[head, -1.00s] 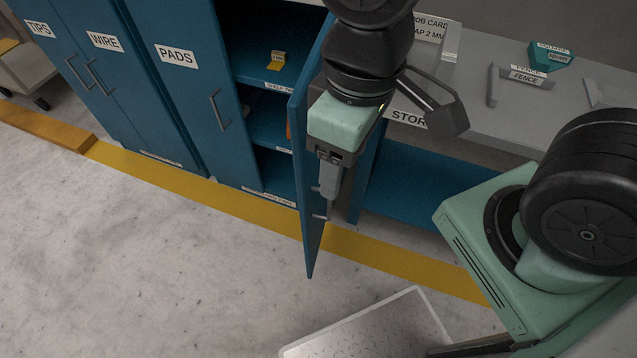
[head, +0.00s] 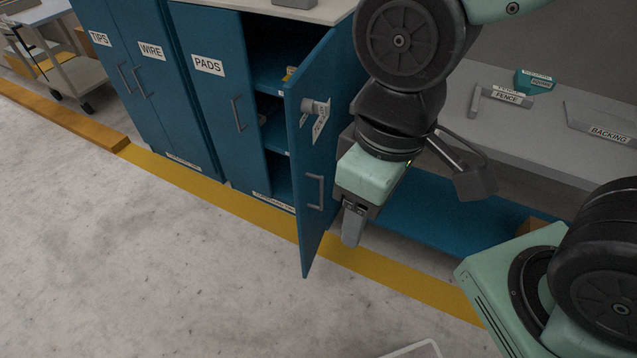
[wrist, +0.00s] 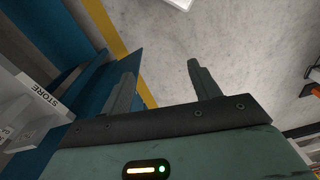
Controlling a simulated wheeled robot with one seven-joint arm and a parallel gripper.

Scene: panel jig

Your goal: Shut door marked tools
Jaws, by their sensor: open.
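A blue cabinet door (head: 308,226) stands open in the head view, jutting out from the cabinet, with its outer face turned to the right. It carries a grey bar handle (head: 315,192) and, higher up, a round grey fitting with a white tag (head: 320,122). The tag's writing is too slanted to read, so I cannot confirm "tools". My gripper (head: 353,226) points down just right of the door's outer face, apparently apart from it. The wrist view shows its two fingers (wrist: 165,85) spread and empty, with a blue panel beside the left finger.
Shut blue doors marked PADS (head: 208,65), WIRE (head: 151,50) and TIPS (head: 100,39) stand to the left. A grey workbench (head: 540,135) with labelled parts lies behind my arm at right. A yellow floor stripe (head: 235,207) runs along the cabinets. The pale floor in front is mostly clear.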

